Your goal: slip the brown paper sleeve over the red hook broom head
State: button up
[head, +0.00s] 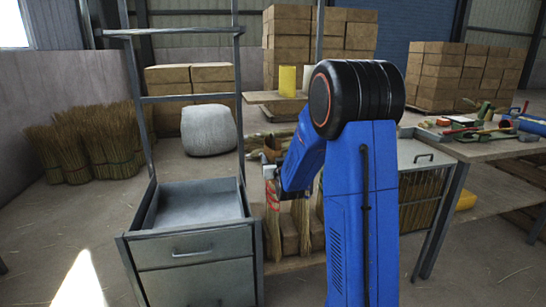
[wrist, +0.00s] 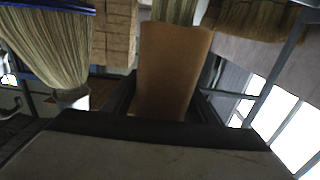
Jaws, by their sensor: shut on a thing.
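The brown paper sleeve (wrist: 172,70) stands in the middle of the wrist view between the dark fingers of my gripper (wrist: 166,98), which is shut on it. Straw (wrist: 177,11) shows just past the sleeve's top edge; I cannot tell whether it is inside the sleeve or behind it. In the head view my gripper (head: 271,160) is small and partly hidden by my blue arm, with a brown piece of the sleeve (head: 272,143) above it. A red part (head: 271,193) shows just below, over hanging straw (head: 273,232); it looks like the red hook's broom.
Another straw broom head (wrist: 45,45) hangs at the left of the wrist view, with a further one (wrist: 250,18) at upper right. A metal drawer cabinet (head: 190,250) with tall posts stands left of my arm. A workbench (head: 500,150) with tools is at right.

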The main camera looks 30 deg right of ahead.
notch_tip(320, 180, down, 10)
jog(key=shift+r, duration=0.25)
dwell(1.7)
jog(key=shift+f, duration=0.1)
dwell(0.3)
jog(key=shift+f, duration=5.3)
jog(key=shift+f, duration=0.8)
jog(key=o, duration=1.1)
jog(key=shift+s, duration=0.1)
